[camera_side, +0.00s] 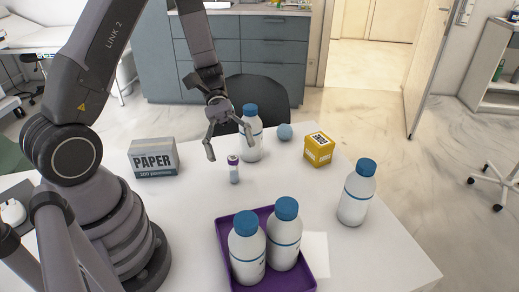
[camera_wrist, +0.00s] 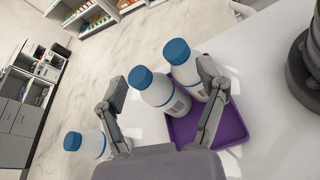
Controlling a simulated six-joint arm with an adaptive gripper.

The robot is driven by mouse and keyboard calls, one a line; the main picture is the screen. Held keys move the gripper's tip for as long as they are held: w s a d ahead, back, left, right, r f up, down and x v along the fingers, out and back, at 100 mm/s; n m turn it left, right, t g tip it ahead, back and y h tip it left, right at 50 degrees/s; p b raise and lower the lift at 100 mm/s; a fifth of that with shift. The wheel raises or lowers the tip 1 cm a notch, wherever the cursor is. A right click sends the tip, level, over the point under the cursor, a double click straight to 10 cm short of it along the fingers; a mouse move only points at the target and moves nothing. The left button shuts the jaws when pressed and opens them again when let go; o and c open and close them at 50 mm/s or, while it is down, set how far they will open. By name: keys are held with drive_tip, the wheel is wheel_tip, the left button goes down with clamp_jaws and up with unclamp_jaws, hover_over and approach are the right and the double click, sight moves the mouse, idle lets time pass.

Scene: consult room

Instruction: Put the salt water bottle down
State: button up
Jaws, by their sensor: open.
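Several white bottles with blue caps are in view, and I cannot read which is salt water. Two stand upright in the purple tray (camera_side: 308,270): a front-left bottle (camera_side: 247,250) and a right bottle (camera_side: 284,238). A third bottle (camera_side: 355,195) stands on the table to the right. A fourth bottle (camera_side: 251,142) stands behind my gripper (camera_side: 231,152). My gripper is open, above the table, with nothing held. In the wrist view my open fingers (camera_wrist: 161,78) frame the tray (camera_wrist: 232,125) and its bottles; another bottle (camera_wrist: 92,146) is at lower left.
A yellow box (camera_side: 318,150) and a blue ball (camera_side: 285,132) sit near the far edge. Bare table lies between the vial and the right bottle.

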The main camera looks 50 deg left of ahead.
drive_tip(key=s+a+r+m+t+y, duration=0.4)
drive_tip(key=s+r+m+t+y, duration=0.1)
drive_tip(key=r, duration=0.3)
drive_tip(key=s+a+r+m+t+y, duration=0.4)
drive_tip(key=s+r+m+t+y, duration=0.1)
drive_tip(key=r+y, duration=0.2)
drive_tip(key=shift+a+r+t+y, duration=0.15)
drive_tip(key=shift+r+t+y, duration=0.2)
drive_tip(key=shift+r, duration=0.4)
drive_tip(key=shift+o, duration=0.2)
drive_tip(key=o, duration=0.3)
drive_tip(key=shift+o, duration=0.2)
